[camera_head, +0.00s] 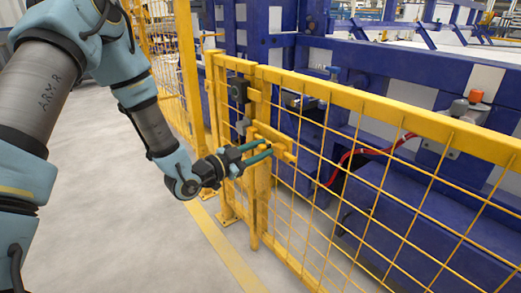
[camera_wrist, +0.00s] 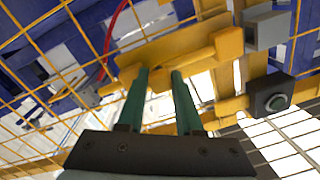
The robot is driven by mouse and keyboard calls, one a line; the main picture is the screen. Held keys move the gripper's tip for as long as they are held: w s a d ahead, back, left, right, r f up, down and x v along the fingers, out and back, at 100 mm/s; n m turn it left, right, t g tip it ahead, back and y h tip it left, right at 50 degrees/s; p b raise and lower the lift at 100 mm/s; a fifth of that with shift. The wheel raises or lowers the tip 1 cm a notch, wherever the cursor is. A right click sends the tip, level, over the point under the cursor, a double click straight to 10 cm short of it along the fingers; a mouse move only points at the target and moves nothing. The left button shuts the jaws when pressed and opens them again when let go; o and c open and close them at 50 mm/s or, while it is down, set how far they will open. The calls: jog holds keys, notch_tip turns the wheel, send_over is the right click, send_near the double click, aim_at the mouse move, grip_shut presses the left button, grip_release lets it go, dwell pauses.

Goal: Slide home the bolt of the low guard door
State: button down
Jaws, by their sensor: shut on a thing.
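The low guard door (camera_head: 380,106) is a yellow mesh panel with a thick top rail, running to the right in the head view. Its yellow bolt (camera_wrist: 207,57) lies along a yellow mounting plate (camera_wrist: 165,45) in the wrist view. The plate also shows on the door near the posts in the head view (camera_head: 284,152). My gripper (camera_head: 269,151) reaches the bolt from the aisle side. Its two green fingers (camera_wrist: 160,72) are closed on the bolt's handle, which they mostly hide. I cannot tell whether the bolt's end sits in a keeper.
A dark box with a round face (camera_wrist: 271,96) and a grey block (camera_wrist: 266,25) sit beside the bolt. A yellow post (camera_head: 262,205) stands below my gripper. Blue machinery (camera_head: 400,225) and a red hose (camera_head: 345,158) lie behind the mesh. The grey floor at left is clear.

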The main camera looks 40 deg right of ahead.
jog(key=shift+w, duration=0.1)
dwell(0.7)
jog(key=w+b, duration=0.1)
jog(key=w, duration=0.4)
jog(key=shift+w+d, duration=0.15)
jog(key=shift+w+r, duration=0.1)
jog(key=shift+w, duration=0.25)
jog(key=c, duration=0.6)
grip_release()
send_near(257, 137)
jog(key=a, duration=0.4)
jog(key=shift+a, duration=0.1)
